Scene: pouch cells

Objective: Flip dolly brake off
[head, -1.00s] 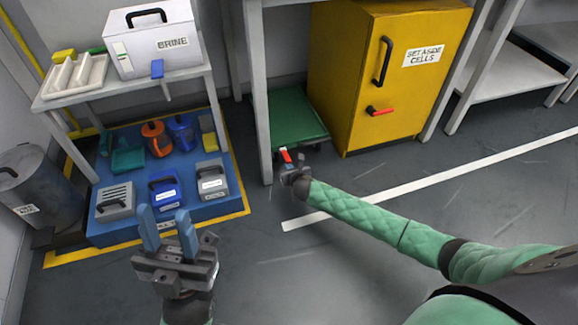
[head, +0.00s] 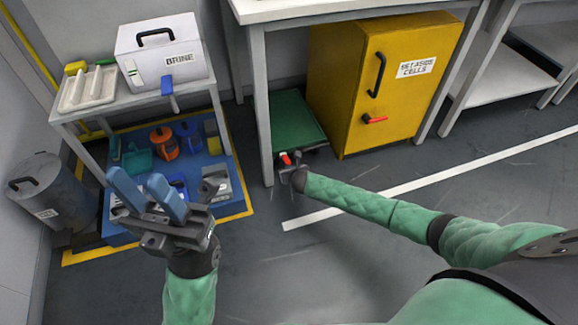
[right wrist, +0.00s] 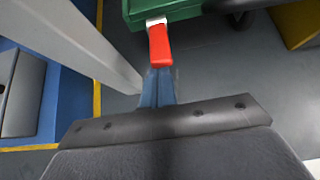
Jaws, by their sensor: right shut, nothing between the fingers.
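The green dolly (head: 297,118) stands on the floor beside the yellow cabinet, partly under a bench. Its red brake lever (head: 285,158) sticks out at the near end. In the right wrist view the red lever (right wrist: 159,46) hangs from a pale mount on the dolly's edge (right wrist: 185,9). My right gripper (head: 289,166) is shut and empty at the lever; its blue fingertips (right wrist: 158,73) line up with the lever's near end, touching or very close. My left gripper (head: 138,180) is open and empty, its blue fingers apart, in front of the blue mat.
A yellow cabinet (head: 340,90) marked for set-aside cells stands right of the dolly. A white bench leg (head: 264,138) is close on the left of my right gripper. A small table with a brine box (head: 190,62) and a grey bin (head: 55,192) are at left. The floor in front is clear.

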